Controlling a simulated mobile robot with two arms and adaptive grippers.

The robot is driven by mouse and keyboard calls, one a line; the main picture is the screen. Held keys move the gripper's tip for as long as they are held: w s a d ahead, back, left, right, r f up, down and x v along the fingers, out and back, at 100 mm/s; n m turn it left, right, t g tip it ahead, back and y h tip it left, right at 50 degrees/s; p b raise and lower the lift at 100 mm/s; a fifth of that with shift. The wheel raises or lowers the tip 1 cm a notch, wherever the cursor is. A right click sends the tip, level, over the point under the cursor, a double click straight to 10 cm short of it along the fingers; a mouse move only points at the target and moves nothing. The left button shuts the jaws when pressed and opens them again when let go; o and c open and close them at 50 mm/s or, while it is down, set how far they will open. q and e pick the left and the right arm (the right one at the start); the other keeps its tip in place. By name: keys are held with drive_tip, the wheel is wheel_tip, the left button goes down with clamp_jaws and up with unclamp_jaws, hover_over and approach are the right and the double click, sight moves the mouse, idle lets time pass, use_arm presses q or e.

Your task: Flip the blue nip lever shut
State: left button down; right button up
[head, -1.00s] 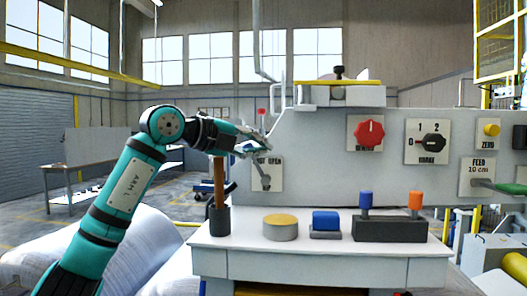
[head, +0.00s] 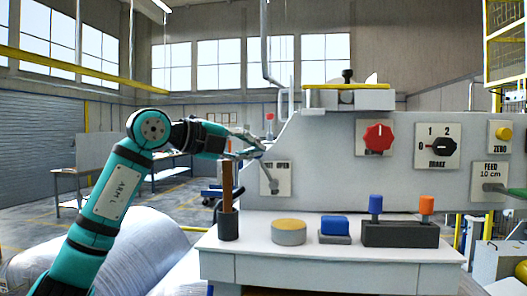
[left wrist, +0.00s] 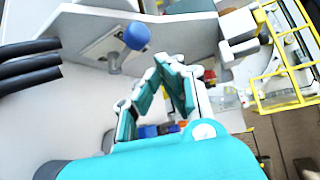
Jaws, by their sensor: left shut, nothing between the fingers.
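The nip lever is a grey stem (head: 271,174) on a white label plate (head: 283,187) at the left end of the machine panel. In the head view its upper end is hidden by my left gripper (head: 261,151). In the left wrist view its blue knob (left wrist: 137,37) shows plainly at the end of the stem, near the plate. My left gripper (left wrist: 174,62) is shut and empty, its fingertips beside the knob and apart from it in that view. I cannot tell the depth between them. My right gripper is not in view.
Below the panel, a white shelf (head: 330,255) carries a dark cup with a brown stick (head: 227,190), a yellow-topped disc (head: 289,230), a blue block (head: 334,226) and a dark block with blue and orange pegs (head: 400,234). A red knob (head: 378,137) is further right.

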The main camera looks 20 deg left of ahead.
use_arm(q)
drive_tip(key=v, duration=0.8)
drive_tip(key=shift+s+a, duration=0.15)
drive_tip(key=shift+s, duration=0.05)
